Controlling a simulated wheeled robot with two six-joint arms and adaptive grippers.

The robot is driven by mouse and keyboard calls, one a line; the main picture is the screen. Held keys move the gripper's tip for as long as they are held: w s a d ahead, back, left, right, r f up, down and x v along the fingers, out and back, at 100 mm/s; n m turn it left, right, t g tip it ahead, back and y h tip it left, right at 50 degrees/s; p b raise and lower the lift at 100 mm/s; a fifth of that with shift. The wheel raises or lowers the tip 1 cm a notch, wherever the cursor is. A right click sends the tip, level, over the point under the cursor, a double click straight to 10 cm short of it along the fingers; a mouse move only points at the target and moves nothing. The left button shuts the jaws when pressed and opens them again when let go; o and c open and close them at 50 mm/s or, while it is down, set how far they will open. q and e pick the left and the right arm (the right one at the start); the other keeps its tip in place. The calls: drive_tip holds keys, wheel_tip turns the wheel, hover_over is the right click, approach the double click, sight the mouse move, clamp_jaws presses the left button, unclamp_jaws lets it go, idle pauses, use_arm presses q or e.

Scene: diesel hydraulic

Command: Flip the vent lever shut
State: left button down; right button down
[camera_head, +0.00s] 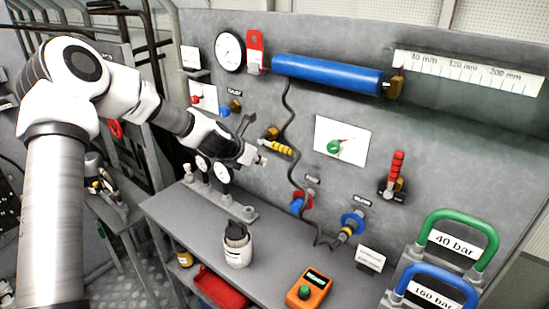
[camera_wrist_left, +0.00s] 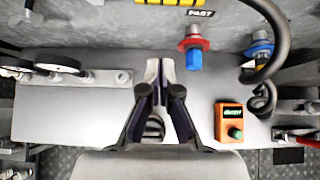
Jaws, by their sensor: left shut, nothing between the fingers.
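Two levers show on the grey panel (camera_head: 450,130), and I cannot read which one is marked vent. One has a yellow ribbed handle (camera_head: 281,148), lying nearly level and tilted down to the right. The other has a red ribbed handle (camera_head: 396,166) pointing up, further right. My left gripper (camera_head: 262,161) is just below and left of the yellow handle, seemingly apart from it. Its fingers also show together and empty in the left wrist view (camera_wrist_left: 161,82). A yellow and black piece shows at the top edge there, perhaps the yellow handle. My right gripper is out of view.
A blue cylinder (camera_head: 327,73) runs along the upper panel. A black hose hangs down right of the yellow handle. Hose couplings (camera_head: 301,202) stick out below. An orange box (camera_head: 309,290), a white pot (camera_head: 238,249) and a gauge manifold stand on the bench (camera_head: 270,276).

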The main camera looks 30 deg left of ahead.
sight(278, 144)
use_arm(q)
drive_tip(key=f+b+x, duration=0.1)
drive_tip(key=b+x, duration=0.8)
drive_tip(key=r+p, duration=0.1)
drive_tip(key=r, duration=0.2)
drive_tip(key=r+p, duration=0.1)
drive_tip(key=r, duration=0.1)
drive_tip(key=shift+w+d+r+p, duration=0.2)
drive_tip(key=shift+w+p, duration=0.1)
drive_tip(key=shift+w, duration=0.1)
drive_tip(key=shift+w+f, duration=0.15)
